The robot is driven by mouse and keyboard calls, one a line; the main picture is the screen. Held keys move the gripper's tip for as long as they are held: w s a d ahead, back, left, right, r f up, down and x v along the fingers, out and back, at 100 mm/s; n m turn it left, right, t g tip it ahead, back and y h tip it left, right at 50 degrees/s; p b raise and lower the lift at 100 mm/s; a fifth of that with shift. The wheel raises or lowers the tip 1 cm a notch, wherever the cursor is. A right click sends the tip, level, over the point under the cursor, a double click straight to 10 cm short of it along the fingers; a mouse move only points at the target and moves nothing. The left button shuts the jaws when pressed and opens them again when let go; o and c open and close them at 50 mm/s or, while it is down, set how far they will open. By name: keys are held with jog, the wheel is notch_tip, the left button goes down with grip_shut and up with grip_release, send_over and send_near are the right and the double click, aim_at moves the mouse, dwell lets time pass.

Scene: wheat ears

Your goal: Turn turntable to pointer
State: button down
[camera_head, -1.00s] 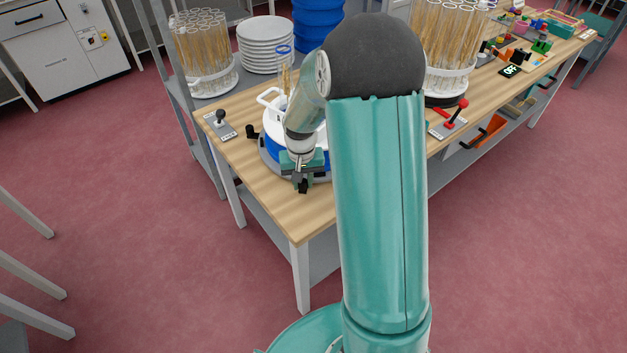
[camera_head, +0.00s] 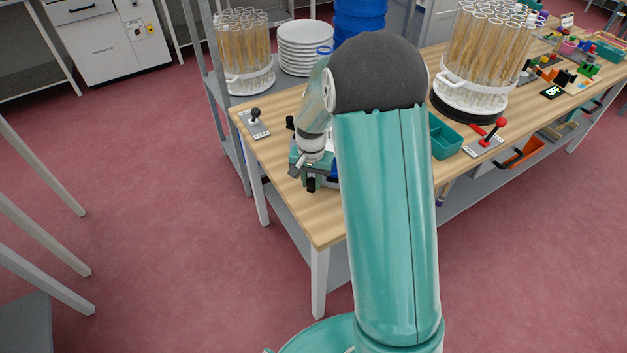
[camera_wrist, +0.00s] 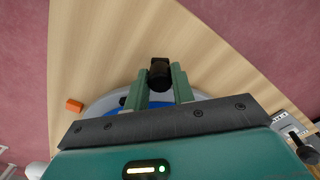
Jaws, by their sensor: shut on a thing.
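My gripper (camera_head: 311,178) is at the near left end of the wooden table, low over its top. In the wrist view its two teal fingers (camera_wrist: 162,90) are closed on a black knob (camera_wrist: 160,72). The knob also shows under the gripper in the head view (camera_head: 311,186). Below the fingers in the wrist view lies a round grey turntable (camera_wrist: 101,105) with a blue part. My palm hides most of it, and my arm covers it in the head view. An orange block (camera_wrist: 74,105) lies beside its rim; I cannot tell whether it is the pointer.
A small lever (camera_head: 254,119) stands at the table's left edge. Right of my arm are a teal tray (camera_head: 445,137), a red-knobbed lever (camera_head: 496,126) and a rack of wheat tubes (camera_head: 478,75). The bare wood (camera_head: 300,215) in front is clear.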

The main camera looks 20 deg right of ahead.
jog(key=c, duration=1.2)
grip_release()
notch_tip(320, 180, up, 14)
jog(key=shift+f, duration=0.1)
jog(key=s+a+r+n+t, duration=0.3)
jog(key=s+a+r+n, duration=0.15)
jog(key=s+r, duration=0.7)
jog(key=s+a+n+t, duration=0.1)
jog(key=s, duration=0.3)
jog(key=s+a+n, duration=0.1)
jog(key=s, duration=0.3)
jog(key=s+a+r+n+t, duration=0.1)
jog(key=s, duration=0.3)
jog(key=shift+s+a+t, duration=0.2)
jog(key=shift+s+t, duration=0.1)
jog(key=shift+s, duration=0.05)
